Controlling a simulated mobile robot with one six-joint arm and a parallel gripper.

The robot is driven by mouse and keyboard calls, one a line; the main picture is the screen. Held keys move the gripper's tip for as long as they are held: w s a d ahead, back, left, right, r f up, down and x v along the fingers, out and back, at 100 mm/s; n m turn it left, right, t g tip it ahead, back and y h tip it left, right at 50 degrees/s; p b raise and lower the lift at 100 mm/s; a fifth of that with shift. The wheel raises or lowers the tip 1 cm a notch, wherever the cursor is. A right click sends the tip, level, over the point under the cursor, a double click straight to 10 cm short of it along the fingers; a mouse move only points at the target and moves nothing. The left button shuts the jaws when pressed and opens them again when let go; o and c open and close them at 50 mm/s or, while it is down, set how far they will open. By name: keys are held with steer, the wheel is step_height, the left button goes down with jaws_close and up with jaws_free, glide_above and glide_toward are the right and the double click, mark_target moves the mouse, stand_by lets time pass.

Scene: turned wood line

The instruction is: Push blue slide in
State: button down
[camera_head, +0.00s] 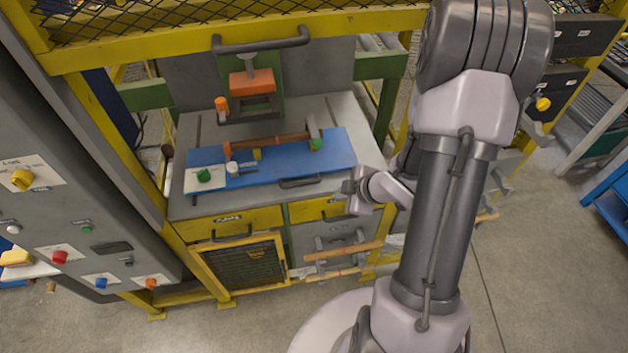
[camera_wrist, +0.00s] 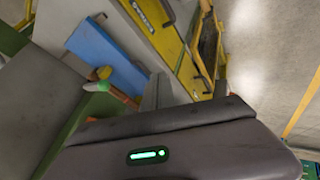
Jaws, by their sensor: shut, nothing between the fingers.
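The blue slide (camera_head: 335,153) is a flat plate lying on the grey machine table, with a dark handle (camera_head: 300,182) at its front edge. A brown wooden rod (camera_head: 272,141) lies along it between end holders. My gripper (camera_head: 350,188) is in front of the table, near the slide's right front corner and right of the handle. It looks apart from the slide, though the exact gap cannot be told. In the wrist view the blue slide (camera_wrist: 104,52) lies left of my gripper (camera_wrist: 157,90), whose fingers are shut and empty.
An orange block on a green press (camera_head: 252,82) stands behind the slide. A grey control panel (camera_head: 60,215) with coloured knobs is at the left. Yellow drawers (camera_head: 237,224) and a mesh door (camera_head: 240,268) are below the table. Open floor lies at the right.

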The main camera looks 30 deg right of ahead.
steer(key=w+f+b, duration=0.2)
steer(key=w+f, duration=0.5)
steer(key=w, duration=0.2)
steer(key=shift+w+f, duration=0.25)
steer(key=shift+f, duration=0.1)
